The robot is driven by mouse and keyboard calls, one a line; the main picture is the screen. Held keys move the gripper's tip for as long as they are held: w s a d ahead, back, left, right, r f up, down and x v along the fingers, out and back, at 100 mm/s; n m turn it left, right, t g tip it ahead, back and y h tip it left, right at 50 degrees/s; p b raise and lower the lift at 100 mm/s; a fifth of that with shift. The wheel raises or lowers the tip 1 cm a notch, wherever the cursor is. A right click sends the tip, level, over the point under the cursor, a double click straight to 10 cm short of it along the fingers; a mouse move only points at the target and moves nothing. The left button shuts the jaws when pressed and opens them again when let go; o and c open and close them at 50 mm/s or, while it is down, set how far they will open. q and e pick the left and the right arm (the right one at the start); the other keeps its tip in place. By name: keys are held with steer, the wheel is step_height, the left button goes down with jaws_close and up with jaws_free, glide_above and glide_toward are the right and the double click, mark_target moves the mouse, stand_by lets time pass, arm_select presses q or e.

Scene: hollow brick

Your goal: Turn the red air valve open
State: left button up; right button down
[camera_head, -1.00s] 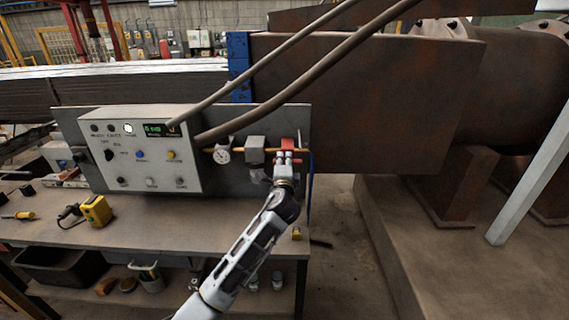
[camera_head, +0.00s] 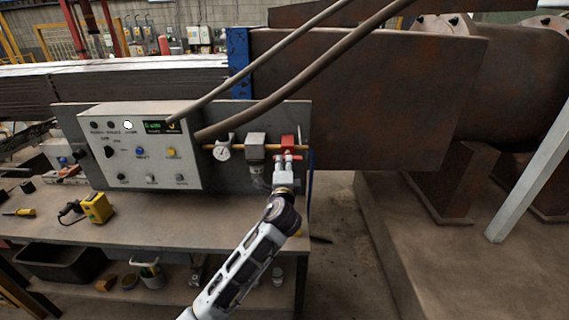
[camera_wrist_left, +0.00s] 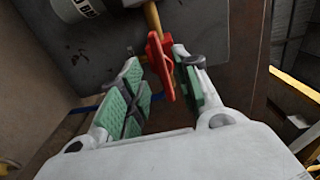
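The red air valve (camera_head: 288,141) sits at the right end of a brass pipe on the grey panel, right of the gauge (camera_head: 223,152). Its red handle (camera_wrist_left: 160,62) shows in the left wrist view between my green-padded fingers, closer to the right one. My left gripper (camera_head: 289,158) is just below and in front of the valve. Its fingers (camera_wrist_left: 155,78) are apart, with a clear gap between the left pads and the handle. Whether the right finger touches the handle cannot be told. My right gripper is not in view.
The white control box (camera_head: 150,150) stands left of the gauge. A grey filter block (camera_head: 256,146) is close left of the valve. A yellow tool (camera_head: 97,207) and a screwdriver (camera_head: 18,213) lie on the bench (camera_head: 180,220). Two hoses slope above.

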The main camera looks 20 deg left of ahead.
arm_select(q)
steer(key=v, duration=0.7)
stand_by(0.6)
